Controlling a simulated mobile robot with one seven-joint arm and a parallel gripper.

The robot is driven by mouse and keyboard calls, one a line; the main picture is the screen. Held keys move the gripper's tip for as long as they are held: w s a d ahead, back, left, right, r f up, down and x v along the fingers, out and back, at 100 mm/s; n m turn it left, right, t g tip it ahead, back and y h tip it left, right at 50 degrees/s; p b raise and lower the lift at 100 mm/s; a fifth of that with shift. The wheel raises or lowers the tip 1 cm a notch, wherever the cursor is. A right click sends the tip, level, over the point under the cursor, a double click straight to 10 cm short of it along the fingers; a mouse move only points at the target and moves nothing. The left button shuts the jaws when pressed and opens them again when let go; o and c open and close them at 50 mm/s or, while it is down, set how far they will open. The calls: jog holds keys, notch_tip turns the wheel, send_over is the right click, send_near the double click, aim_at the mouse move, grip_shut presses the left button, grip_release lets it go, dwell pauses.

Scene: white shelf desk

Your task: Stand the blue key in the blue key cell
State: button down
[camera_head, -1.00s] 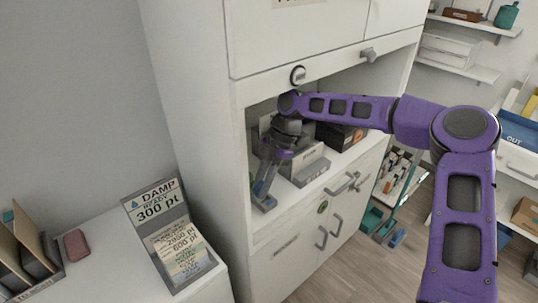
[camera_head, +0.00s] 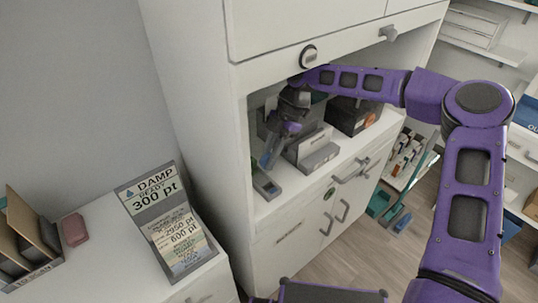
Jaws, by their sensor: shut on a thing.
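My gripper (camera_head: 268,163) hangs pointing down inside the open bay of the white cabinet, near its left side. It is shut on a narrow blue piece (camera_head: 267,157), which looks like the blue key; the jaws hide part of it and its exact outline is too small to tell. Just below stands a small grey holder (camera_head: 267,187) at the front left of the bay floor. The blue piece appears a little above it, apart from it. I cannot read which cell is the blue key cell.
A grey stepped block (camera_head: 314,153) stands right of my gripper, with a dark box (camera_head: 352,117) farther right. The cabinet's side wall is close on the left. A knob (camera_head: 309,57) sits above the bay. A damp-ready sign stand (camera_head: 170,235) is on the left counter.

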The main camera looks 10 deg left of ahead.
jog(key=shift+f, duration=0.9)
jog(key=shift+f+b, duration=0.8)
jog(key=shift+f, duration=0.85)
jog(key=shift+f+b, duration=0.85)
jog(key=shift+f, duration=0.65)
jog(key=c, duration=0.7)
grip_release()
jog(key=shift+c, duration=0.2)
jog(key=v, duration=0.7)
jog(key=shift+r, duration=0.25)
jog(key=shift+d, duration=0.1)
